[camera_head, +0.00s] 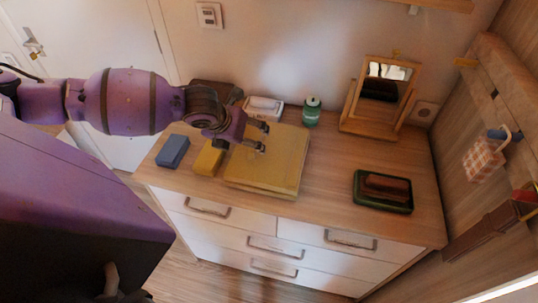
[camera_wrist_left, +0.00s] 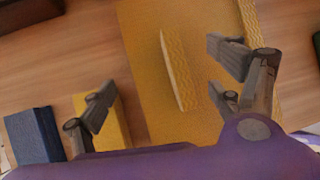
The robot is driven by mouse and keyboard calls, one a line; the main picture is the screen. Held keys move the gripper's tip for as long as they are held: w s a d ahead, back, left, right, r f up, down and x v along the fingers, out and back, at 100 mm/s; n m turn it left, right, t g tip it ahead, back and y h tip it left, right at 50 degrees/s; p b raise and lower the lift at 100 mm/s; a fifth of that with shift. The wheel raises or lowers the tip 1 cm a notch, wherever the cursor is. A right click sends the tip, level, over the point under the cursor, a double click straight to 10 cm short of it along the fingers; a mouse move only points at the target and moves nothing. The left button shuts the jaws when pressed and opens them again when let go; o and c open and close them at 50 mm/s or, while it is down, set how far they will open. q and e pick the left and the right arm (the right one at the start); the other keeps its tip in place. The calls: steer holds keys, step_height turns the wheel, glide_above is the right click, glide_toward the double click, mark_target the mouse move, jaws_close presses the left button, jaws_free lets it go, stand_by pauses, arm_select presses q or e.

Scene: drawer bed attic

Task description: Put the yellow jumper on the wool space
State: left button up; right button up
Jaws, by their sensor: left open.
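The yellow jumper (camera_head: 287,175) lies folded flat on the wooden dresser top, left of its middle. In the left wrist view the jumper (camera_wrist_left: 150,40) fills the middle, with a raised ribbed knitted fold across it. My left gripper (camera_head: 260,138) is open and empty above the jumper's upper left part. Its fingers (camera_wrist_left: 165,88) are spread in the wrist view, and I cannot tell whether they touch the cloth. The gripper hides part of the jumper. My right gripper is not in view. I cannot make out which place is the wool space.
A yellow block (camera_head: 208,160) and a blue block (camera_head: 173,151) lie left of the jumper. A white box (camera_head: 264,106) and green bottle (camera_head: 312,111) stand behind. A mirror (camera_head: 384,95) and dark green tray (camera_head: 383,205) are on the right. Drawers (camera_head: 300,240) below look shut.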

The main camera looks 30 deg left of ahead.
arm_select(q)
steer(key=shift+x, duration=0.95)
steer(key=shift+c, duration=0.3)
